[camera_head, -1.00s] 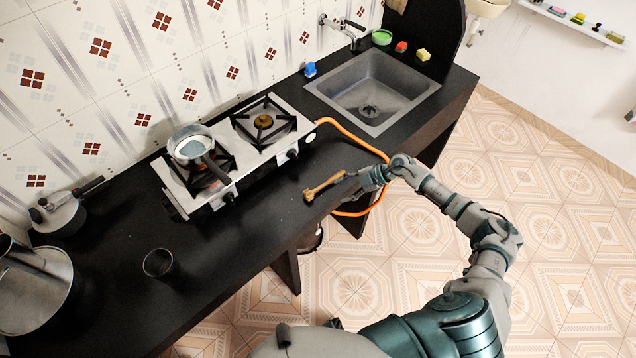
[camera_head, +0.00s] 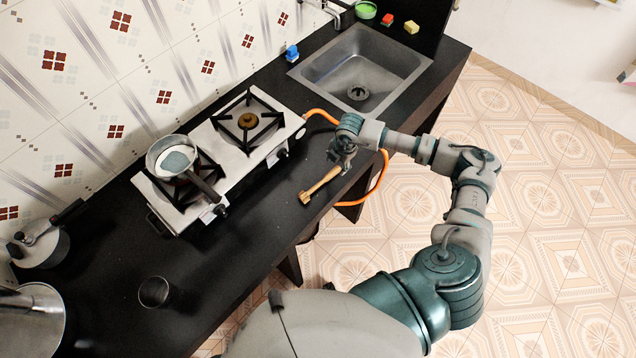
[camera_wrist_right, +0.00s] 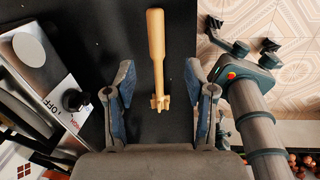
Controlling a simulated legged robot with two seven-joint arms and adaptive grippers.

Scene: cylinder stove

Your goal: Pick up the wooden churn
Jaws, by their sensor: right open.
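The wooden churn (camera_head: 320,187) lies on the black counter (camera_head: 257,222) near its front edge, to the right of the stove. It also shows in the right wrist view (camera_wrist_right: 156,50), its handle pointing up in the picture and its notched head lying between my fingers. My right gripper (camera_head: 340,158) is over the counter beside the far end of the churn. In the wrist view the right gripper (camera_wrist_right: 160,92) is open, with one finger on each side of the churn's head and a gap on both sides. My left gripper is not in view.
A two-burner stove (camera_head: 222,151) holds a pan of white liquid (camera_head: 173,157). An orange hose (camera_head: 381,172) curves behind my right wrist. A sink (camera_head: 360,66) is beyond.

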